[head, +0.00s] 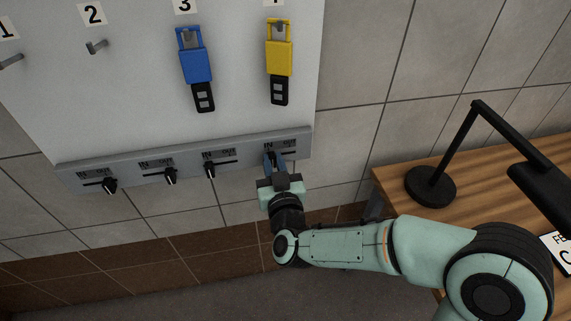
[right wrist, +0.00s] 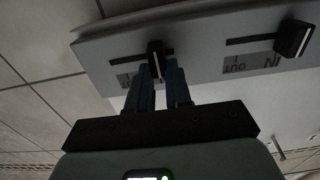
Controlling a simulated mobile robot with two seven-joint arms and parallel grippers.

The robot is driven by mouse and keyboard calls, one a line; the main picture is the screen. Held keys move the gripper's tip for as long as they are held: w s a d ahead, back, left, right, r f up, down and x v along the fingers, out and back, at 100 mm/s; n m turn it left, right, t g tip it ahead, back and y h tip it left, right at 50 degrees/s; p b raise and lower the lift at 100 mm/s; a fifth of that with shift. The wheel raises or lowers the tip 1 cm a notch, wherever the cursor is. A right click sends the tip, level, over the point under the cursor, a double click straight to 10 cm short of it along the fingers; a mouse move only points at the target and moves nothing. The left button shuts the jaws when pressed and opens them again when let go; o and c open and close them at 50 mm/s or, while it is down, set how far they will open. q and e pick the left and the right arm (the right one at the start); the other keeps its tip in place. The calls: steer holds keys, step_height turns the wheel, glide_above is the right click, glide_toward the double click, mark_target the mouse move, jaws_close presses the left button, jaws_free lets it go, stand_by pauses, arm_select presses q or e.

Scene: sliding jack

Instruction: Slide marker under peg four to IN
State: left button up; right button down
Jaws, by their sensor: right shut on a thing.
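The black marker under peg four (right wrist: 156,58) stands in its slot on the grey strip (head: 235,155). My right gripper (head: 273,162) is shut on this marker; its blue fingers reach up to it from below. In the right wrist view, which is turned over, the marker sits past the slot's middle, away from the OUT label, towards the IN side. The fingers partly hide the labels there. A yellow tag (head: 279,58) hangs on peg four above. My left gripper is not in view.
The marker under peg three (head: 210,170) is at its IN side; those under two (head: 171,176) and one (head: 109,186) are at OUT. A blue tag (head: 196,66) hangs on peg three. A desk (head: 400,180) with a black lamp (head: 430,187) stands at the right.

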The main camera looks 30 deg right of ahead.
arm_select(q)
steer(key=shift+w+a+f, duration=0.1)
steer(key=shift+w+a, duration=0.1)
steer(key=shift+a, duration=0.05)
arm_select(e)
steer(key=shift+w+a, duration=0.1)
steer(key=shift+a, duration=0.4)
steer(key=c, duration=1)
jaws_free()
steer(key=shift+a, duration=0.1)
steer(key=shift+c, duration=0.2)
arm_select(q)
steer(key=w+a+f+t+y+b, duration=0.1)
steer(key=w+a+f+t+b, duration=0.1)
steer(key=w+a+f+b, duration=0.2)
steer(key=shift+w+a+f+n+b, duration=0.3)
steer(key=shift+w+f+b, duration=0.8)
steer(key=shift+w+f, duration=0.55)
arm_select(e)
steer(key=v, duration=1.3)
